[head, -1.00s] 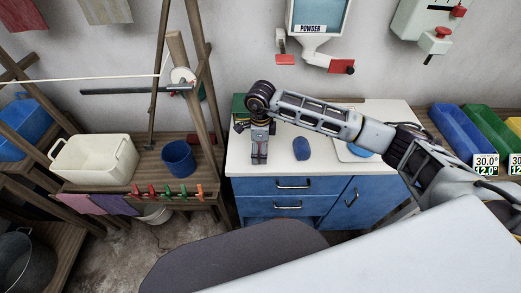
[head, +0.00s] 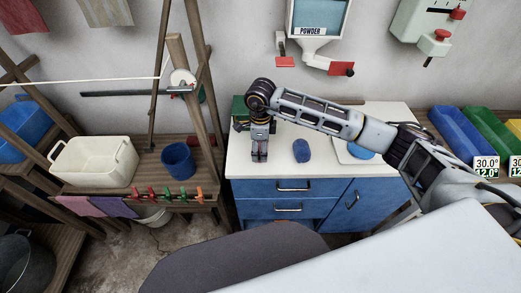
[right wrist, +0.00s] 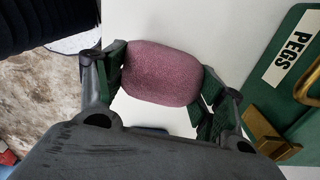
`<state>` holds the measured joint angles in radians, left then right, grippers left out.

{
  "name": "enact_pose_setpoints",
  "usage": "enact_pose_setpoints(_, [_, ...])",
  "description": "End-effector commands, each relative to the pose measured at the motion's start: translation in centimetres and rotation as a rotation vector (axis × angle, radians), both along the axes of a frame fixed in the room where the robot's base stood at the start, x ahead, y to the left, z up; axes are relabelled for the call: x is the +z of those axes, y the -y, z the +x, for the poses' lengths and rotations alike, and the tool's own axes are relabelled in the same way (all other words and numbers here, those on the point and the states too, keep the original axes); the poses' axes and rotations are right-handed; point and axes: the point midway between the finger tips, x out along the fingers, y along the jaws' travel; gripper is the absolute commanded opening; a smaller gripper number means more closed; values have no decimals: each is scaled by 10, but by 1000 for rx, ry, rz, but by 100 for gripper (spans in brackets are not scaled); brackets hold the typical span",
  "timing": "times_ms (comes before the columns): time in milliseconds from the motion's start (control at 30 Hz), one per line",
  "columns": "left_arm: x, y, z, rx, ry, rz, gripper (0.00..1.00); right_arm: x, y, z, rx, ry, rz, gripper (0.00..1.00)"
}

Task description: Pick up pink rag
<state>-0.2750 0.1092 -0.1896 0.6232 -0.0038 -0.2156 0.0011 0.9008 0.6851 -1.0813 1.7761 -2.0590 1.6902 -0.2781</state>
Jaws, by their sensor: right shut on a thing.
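The pink rag (right wrist: 162,73) is a rounded, rolled bundle, seen in the right wrist view between the two fingers of my right gripper (right wrist: 163,88). The fingers press on its opposite ends, so the gripper is shut on it. In the head view my right gripper (head: 259,157) points down at the left end of the white counter top (head: 330,140) and mostly hides the rag. I cannot tell whether the rag still touches the counter. My left gripper is not in view.
A green box marked PEGS (right wrist: 290,85) stands close beside the gripper. A blue bundle (head: 301,150) lies on the counter to the right. A blue bucket (head: 178,160) and white tub (head: 93,165) stand on the wooden bench at left.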

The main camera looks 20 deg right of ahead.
Motion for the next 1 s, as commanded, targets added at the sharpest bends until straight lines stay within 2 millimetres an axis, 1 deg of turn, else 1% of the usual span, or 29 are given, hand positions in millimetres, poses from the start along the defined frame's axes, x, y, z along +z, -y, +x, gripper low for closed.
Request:
enact_pose_setpoints(167, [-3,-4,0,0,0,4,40,24,0,1,1,4,1,49])
enact_pose_setpoints(400, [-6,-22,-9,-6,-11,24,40,60,0,1,0,4,0,49])
enact_pose_setpoints(500, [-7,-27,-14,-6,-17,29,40,71,0,1,0,3,0,49])
enact_pose_setpoints(600, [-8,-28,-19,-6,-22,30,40,79,0,1,1,2,0,49])
enact_pose_setpoints(767, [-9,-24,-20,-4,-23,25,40,85,0,0,1,1,0,49])
enact_pose_setpoints(1000, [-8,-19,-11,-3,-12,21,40,85,0,0,1,1,0,49])
